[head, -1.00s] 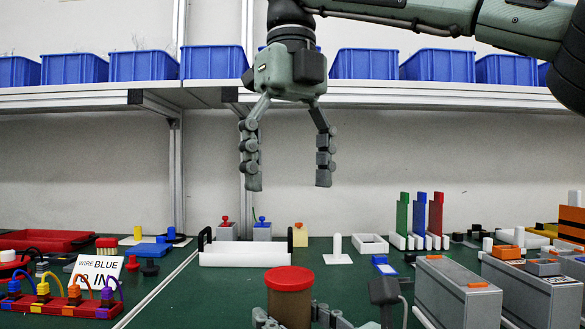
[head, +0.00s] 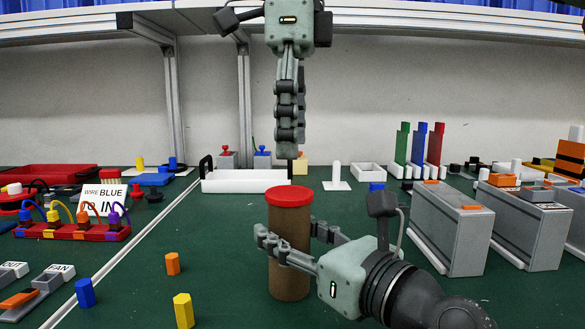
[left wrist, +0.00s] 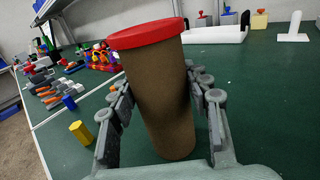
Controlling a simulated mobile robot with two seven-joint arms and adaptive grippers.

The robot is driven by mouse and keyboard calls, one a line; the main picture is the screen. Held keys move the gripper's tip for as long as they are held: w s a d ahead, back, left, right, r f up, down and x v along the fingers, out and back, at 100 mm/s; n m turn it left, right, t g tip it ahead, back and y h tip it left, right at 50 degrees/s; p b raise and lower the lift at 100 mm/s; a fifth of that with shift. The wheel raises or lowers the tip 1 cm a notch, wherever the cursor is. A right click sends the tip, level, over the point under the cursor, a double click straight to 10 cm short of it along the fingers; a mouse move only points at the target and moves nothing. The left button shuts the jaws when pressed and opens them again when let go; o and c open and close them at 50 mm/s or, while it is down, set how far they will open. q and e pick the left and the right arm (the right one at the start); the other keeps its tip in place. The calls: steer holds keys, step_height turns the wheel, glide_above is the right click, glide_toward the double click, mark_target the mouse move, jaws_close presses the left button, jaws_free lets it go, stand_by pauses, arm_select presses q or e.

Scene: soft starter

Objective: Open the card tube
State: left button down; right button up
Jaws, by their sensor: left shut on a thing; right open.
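The card tube (head: 290,255) is a brown cylinder standing upright on the green table, with a red lid (head: 289,196) on its top. It also shows in the left wrist view (left wrist: 160,100), lid (left wrist: 147,33) in place. My left gripper (head: 287,240) comes in low from the right side of the head view and is shut on the tube's body below the lid, one finger on each side. My right gripper (head: 288,140) hangs pointing down above the lid, open and empty, apart from it. Its fingers overlap edge-on, so their gap is hidden.
A white tray (head: 245,185) with black handles stands behind the tube. Yellow (head: 183,312), blue (head: 85,293) and orange (head: 172,264) pegs stand at left. Grey boxes (head: 448,228) stand at right.

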mark_target(292, 191)
steer(key=shift+f, duration=2.6)
steer(key=shift+c, duration=0.6)
steer(key=c, duration=1.3)
steer(key=shift+r, duration=0.2)
steer(key=shift+r, duration=0.95)
steer(key=shift+r, duration=0.1)
steer(key=shift+r, duration=1.9)
